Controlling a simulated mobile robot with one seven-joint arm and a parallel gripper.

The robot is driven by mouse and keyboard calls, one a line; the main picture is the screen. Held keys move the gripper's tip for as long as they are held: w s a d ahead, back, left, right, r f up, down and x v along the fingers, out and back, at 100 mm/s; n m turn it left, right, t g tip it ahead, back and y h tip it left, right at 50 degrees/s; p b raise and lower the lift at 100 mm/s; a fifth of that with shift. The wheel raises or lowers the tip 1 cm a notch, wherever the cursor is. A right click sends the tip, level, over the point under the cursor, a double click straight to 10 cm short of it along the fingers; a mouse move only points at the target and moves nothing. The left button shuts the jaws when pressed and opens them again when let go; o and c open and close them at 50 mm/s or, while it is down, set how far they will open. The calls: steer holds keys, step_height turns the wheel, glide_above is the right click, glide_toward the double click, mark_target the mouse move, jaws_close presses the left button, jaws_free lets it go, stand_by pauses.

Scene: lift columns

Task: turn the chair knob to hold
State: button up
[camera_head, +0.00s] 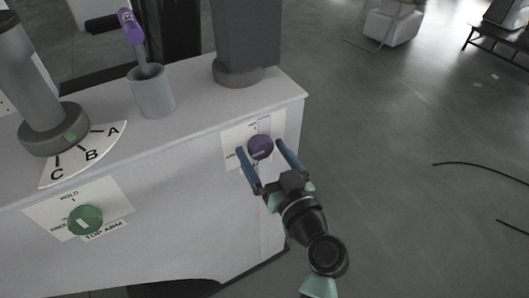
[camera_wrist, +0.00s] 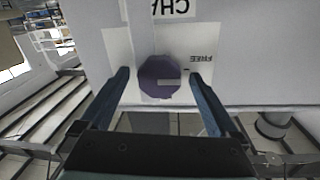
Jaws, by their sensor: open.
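The purple chair knob (camera_head: 261,147) sits on a white label plate on the front of the grey-white cabinet. In the wrist view the knob (camera_wrist: 159,77) shows a pale pointer bar towards the right, on the side of the word FREE, which appears upside down. Part of a label reading CHA (camera_wrist: 172,8) shows at the top edge. My gripper (camera_head: 260,147) is open, with one blue finger on each side of the knob. The wrist view of my gripper (camera_wrist: 160,75) shows a gap between each finger and the knob. Whether the tips reach past its face is unclear. HOLD is not legible beside this knob.
A green knob (camera_head: 85,220) on a TOP ARM plate is at the left of the same cabinet front. A grey cup (camera_head: 152,92) with a purple-handled tool, an A-B-C dial plate (camera_head: 88,154) and grey columns (camera_head: 246,40) stand on top. The floor right is mostly clear.

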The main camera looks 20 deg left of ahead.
steer(key=c, duration=1.4)
steer(key=shift+o, duration=0.2)
steer(key=shift+m, duration=0.3)
steer(key=m+p, duration=0.2)
steer(key=m, duration=0.2)
steer(key=shift+r, duration=0.15)
steer(key=m+g+p, duration=0.1)
steer(key=m+p, duration=0.1)
steer(key=m, duration=0.2)
steer(key=shift+m+p, duration=0.3)
steer(key=m+p, duration=0.3)
steer(key=m, duration=0.1)
steer(key=shift+m+g, duration=0.3)
steer(key=shift+m, duration=0.1)
steer(key=shift+d+m+p, duration=0.1)
steer(key=shift+m+p, duration=0.7)
steer(key=shift+m, duration=0.6)
